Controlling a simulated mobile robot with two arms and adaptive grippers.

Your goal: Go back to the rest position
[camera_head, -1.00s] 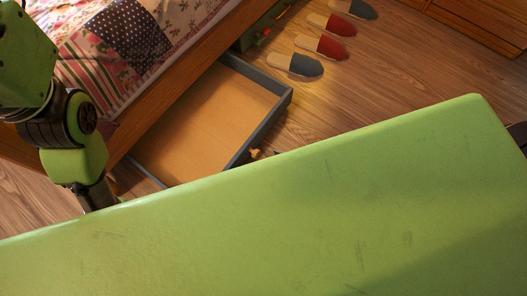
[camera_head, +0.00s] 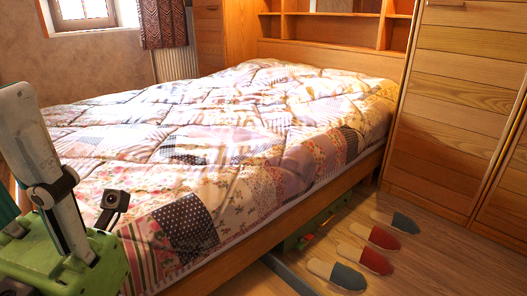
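Part of my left arm shows at the left edge, a pale grey link above a green housing with black fittings. Neither my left gripper nor my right gripper can be made out, so their fingers cannot be judged. The bed (camera_head: 225,130) with a patchwork quilt fills the middle of the view. Under its near side, the grey edge of a drawer (camera_head: 287,275) shows at the bottom; the rest of the drawer is out of view.
Several grey and red slippers (camera_head: 364,260) lie on the wooden floor (camera_head: 440,265) at the lower right. A tall wooden cabinet (camera_head: 455,100) stands at the right. Shelves (camera_head: 335,32) are behind the bed, and a window (camera_head: 82,14) is at the upper left.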

